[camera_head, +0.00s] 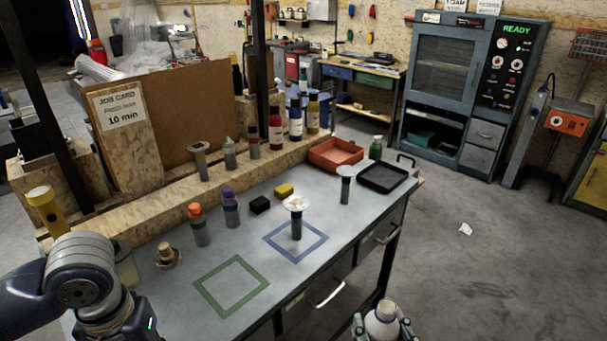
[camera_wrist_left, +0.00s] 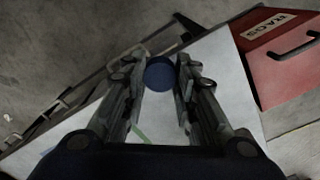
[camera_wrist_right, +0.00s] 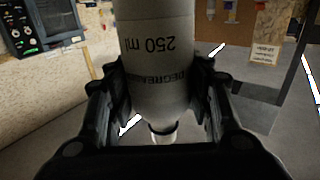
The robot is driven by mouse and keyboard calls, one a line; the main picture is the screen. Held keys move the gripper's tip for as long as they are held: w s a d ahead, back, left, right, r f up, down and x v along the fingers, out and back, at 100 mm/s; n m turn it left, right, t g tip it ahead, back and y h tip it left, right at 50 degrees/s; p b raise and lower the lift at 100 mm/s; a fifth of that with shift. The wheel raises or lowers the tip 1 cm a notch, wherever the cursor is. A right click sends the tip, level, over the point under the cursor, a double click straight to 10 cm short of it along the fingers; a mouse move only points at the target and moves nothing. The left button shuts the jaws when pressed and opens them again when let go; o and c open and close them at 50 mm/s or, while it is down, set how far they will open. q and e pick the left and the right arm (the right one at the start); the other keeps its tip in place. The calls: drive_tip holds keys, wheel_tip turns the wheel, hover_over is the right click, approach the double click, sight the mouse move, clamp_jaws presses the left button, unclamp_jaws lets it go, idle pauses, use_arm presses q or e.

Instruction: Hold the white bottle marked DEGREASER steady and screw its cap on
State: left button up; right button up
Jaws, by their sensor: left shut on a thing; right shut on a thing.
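The white bottle (camera_head: 382,318) stands at the bottom edge of the head view, its neck up, between the fingers of my right gripper (camera_head: 384,330). The right wrist view shows the bottle (camera_wrist_right: 157,50) close up, its "250 ml" and partly covered "DEGRE..." print upside down in the picture. Its narrow neck (camera_wrist_right: 163,134) shows no cap. My right gripper is shut on its body. In the left wrist view, a round dark blue cap (camera_wrist_left: 160,73) sits between the fingertips of my left gripper (camera_wrist_left: 161,84), which is shut on it. The left fingers are outside the head view.
A red box marked RAGS (camera_wrist_left: 285,55) shows in the left wrist view. Floor right of the bench is mostly clear.

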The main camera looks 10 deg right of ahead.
drive_tip(key=w+a+n+g+y, duration=0.2)
drive_tip(key=w+a+n+y, duration=0.1)
drive_tip(key=a, duration=0.4)
drive_tip(key=w+a+r+n+g+y, duration=0.1)
drive_tip(key=w+a+n+g+y, duration=0.1)
drive_tip(key=a+n+y, duration=0.3)
drive_tip(key=w+a+y, duration=0.1)
drive_tip(key=a+y, duration=0.1)
drive_tip(key=y, duration=0.1)
drive_tip(key=shift+y, duration=0.3)
use_arm(q)
drive_tip(key=w+d+r, duration=0.3)
drive_tip(key=d+r, duration=0.5)
drive_tip(key=d, duration=0.4)
drive_tip(key=w+d+r, duration=0.3)
drive_tip(key=d+r, duration=0.6)
drive_tip(key=d, duration=0.3)
drive_tip(key=shift+n, duration=0.4)
drive_tip(key=shift+w, duration=0.15)
drive_tip(key=shift+f, duration=1.9)
